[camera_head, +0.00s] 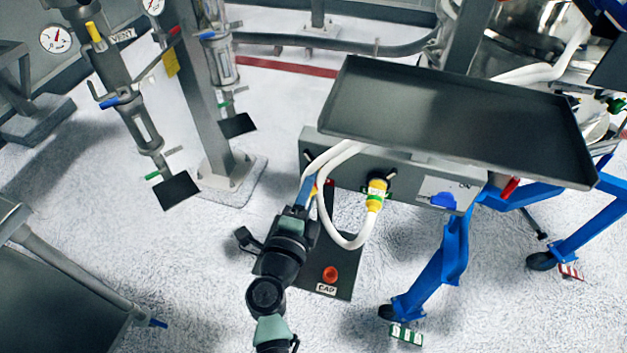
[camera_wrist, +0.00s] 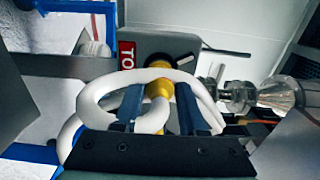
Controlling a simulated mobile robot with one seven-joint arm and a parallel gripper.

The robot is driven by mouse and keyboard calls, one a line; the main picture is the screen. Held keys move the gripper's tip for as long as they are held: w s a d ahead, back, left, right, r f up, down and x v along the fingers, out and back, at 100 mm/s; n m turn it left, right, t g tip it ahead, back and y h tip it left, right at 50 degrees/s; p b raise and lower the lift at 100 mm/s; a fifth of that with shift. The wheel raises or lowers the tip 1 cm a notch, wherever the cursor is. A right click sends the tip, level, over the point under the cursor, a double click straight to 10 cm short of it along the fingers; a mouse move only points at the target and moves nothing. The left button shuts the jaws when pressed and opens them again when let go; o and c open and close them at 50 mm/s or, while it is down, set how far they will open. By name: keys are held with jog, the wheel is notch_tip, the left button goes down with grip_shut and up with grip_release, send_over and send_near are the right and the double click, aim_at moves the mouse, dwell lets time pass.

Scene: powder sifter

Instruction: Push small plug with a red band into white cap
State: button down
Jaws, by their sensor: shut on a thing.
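My gripper (camera_head: 307,186) is at the left front of the grey box. In the wrist view, a yellow plug (camera_wrist: 159,89) with a white hose shows between the two blue fingers of my gripper (camera_wrist: 157,100), which are shut on it. In the head view, a small yellow and red bit shows beside the fingertips; the plug is mostly hidden there. The red band cannot be made out in the wrist view. Another yellow plug (camera_head: 377,189), with a green band, is at the box front with a white hose. I cannot pick out a white cap for certain.
White hoses (camera_head: 345,240) loop beside my gripper. A dark tray (camera_head: 450,115) lies above the grey box (camera_head: 350,178). A blue-legged frame (camera_head: 450,240) stands right.

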jog(key=p+v, duration=0.2)
jog(key=v, duration=0.4)
dwell(1.0)
